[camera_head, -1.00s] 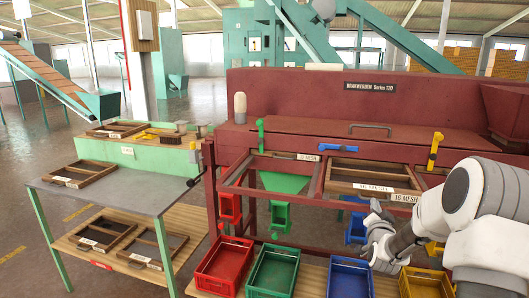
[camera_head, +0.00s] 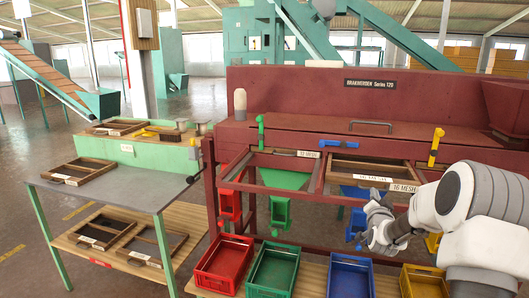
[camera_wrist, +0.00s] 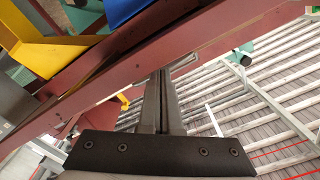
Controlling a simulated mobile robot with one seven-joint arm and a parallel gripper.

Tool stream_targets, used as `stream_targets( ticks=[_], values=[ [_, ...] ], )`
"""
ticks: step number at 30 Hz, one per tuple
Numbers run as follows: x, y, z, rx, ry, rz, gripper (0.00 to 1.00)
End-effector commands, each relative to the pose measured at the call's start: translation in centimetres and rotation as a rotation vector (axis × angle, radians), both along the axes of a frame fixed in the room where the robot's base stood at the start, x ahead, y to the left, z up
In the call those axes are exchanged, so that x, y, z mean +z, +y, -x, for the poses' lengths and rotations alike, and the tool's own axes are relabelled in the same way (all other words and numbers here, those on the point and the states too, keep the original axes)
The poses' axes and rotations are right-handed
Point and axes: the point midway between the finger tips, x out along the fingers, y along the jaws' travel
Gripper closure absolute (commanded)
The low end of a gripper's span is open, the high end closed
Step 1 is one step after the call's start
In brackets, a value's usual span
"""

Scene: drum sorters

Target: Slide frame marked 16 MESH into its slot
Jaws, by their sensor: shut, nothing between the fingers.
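The wooden frame (camera_head: 345,168) sits in the right opening of the red machine, its front edge near the front rail. Its white front label (camera_head: 374,178) is hard to read now. A label reading 16 MESH (camera_head: 405,188) is on the rail to its right. My gripper (camera_head: 375,194) is shut and empty, just below and in front of the frame's front edge; whether it touches is unclear. In the wrist view, the closed fingers (camera_wrist: 162,75) reach up to a red beam (camera_wrist: 180,55); the frame cannot be made out there.
The left opening (camera_head: 285,178), beside a 12 MESH label, is empty above a green funnel. Red (camera_head: 207,284), green (camera_head: 258,284), blue (camera_head: 333,289) and yellow bins stand below. A grey table (camera_head: 130,188) at left holds another frame (camera_head: 95,171); more frames lie on its lower shelf.

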Motion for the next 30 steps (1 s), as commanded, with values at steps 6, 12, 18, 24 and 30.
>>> stream_targets(
  ticks=[6, 12, 18, 24, 30],
  values=[
    [-0.1, -0.4, -1.5, 0.0, -0.001, 0.0, 1.0],
    [-0.1, -0.9, -2.9, -0.001, -0.001, 0.0, 1.0],
    [-0.1, -1.2, -4.1, -0.001, -0.001, 0.0, 1.0],
    [0.0, -1.3, -4.5, -0.001, -0.001, 0.0, 1.0],
    [0.0, -1.3, -4.5, -0.001, -0.001, 0.0, 1.0]
  ],
)
